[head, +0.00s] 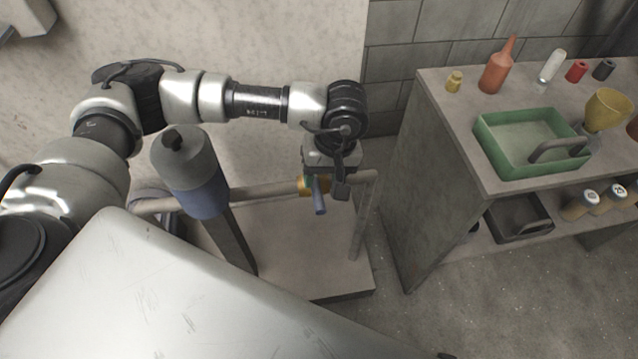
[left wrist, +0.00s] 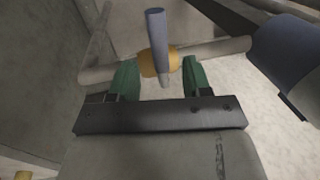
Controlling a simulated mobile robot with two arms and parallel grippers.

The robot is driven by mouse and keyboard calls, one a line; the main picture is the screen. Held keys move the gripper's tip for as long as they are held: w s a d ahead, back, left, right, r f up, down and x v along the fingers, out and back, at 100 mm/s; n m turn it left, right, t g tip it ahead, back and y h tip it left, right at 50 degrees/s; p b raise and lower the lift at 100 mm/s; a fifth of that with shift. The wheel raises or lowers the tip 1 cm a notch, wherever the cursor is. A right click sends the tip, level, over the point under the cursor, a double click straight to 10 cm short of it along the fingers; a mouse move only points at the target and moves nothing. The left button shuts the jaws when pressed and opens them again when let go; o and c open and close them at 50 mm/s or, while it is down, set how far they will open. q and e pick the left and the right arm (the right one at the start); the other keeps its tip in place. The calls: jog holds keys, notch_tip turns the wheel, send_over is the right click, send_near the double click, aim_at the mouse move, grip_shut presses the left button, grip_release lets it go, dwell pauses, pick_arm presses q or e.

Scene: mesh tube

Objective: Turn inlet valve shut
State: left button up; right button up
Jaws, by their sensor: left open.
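The inlet valve has a brass body (head: 305,186) on a horizontal beige pipe and a blue lever handle (head: 319,197). In the head view the lever slants down from the valve, beside my left gripper (head: 326,185). In the left wrist view the blue lever (left wrist: 158,42) stands across the pipe in front of the brass body (left wrist: 150,64). The green fingers of my left gripper (left wrist: 158,80) are open, one on each side of the lever, with visible gaps. I cannot tell whether the lever is fully between the fingertips in depth. My right gripper is not in view.
A grey and blue cylinder (head: 192,178) stands left of the valve. The pipe (head: 262,190) runs above a low platform (head: 290,255). At right, a bench (head: 437,105) holds a green tray (head: 487,137), an orange bottle (head: 496,68) and a yellow funnel (head: 606,108). Floor between platform and bench is clear.

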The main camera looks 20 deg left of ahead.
pick_arm(q)
notch_tip(320, 180, up, 6)
jog(key=d, duration=0.1)
jog(key=shift+w, duration=0.3)
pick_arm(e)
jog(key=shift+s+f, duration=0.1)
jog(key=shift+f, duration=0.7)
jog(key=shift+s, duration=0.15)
